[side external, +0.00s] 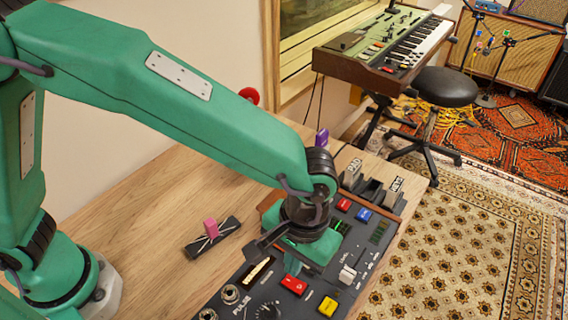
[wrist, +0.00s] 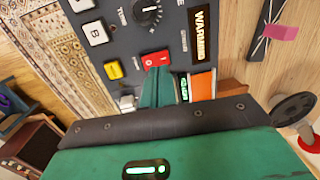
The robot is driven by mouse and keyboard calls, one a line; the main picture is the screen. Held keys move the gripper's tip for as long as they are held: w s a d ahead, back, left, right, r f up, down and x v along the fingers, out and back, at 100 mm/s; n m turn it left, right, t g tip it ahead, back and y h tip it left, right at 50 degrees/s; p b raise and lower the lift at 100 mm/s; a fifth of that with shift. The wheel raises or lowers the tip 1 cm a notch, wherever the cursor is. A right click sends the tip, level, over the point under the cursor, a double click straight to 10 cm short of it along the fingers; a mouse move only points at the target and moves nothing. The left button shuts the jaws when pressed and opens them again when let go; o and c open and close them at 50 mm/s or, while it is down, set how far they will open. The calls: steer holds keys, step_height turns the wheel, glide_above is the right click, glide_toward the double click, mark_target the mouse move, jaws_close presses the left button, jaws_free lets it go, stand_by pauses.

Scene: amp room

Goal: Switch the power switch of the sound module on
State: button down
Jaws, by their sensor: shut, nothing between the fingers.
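The sound module (side external: 240,312) is a dark panel with knobs, buttons and lettering, lying on the wooden desk. A red rocker switch (side external: 293,284) with white marks sits on it, seemingly the power switch. In the wrist view the switch (wrist: 155,58) shows white marks and lies just beyond my fingertips. My gripper (wrist: 157,75) is shut and empty, pointing down over the module. In the side view my gripper (side external: 310,256) hangs above the panel, behind the red switch. I cannot tell whether the fingertips touch the switch, or which way it is set.
A yellow button (wrist: 113,69) and a knob (wrist: 147,12) are close to the switch. A WARNING label (wrist: 203,32) is beside it. A dark plate with a pink lever (side external: 211,228) lies left of the module. The desk (side external: 150,235) is mostly clear there.

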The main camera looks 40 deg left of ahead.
mark_target(287, 279)
step_height(287, 279, up, 10)
steer(key=a, duration=0.1)
steer(key=shift+a, duration=0.15)
steer(key=shift+r, duration=0.1)
stand_by(0.4)
steer(key=w+a+r+t+h, duration=0.1)
steer(key=a+r, duration=0.2)
steer(key=a, duration=0.6)
steer(key=w+a+r+t+h, duration=0.1)
steer(key=a+r+t, duration=0.15)
steer(key=a, duration=0.65)
steer(key=s+a+t, duration=0.1)
steer(key=s+a, duration=0.2)
steer(key=a, duration=0.3)
steer(key=s+a+t+y, duration=0.1)
steer(key=s+a, duration=0.2)
steer(key=a, duration=0.4)
steer(key=shift+s+a+f+t, duration=0.25)
steer(key=shift+s+f+t, duration=0.1)
steer(key=shift+f, duration=0.1)
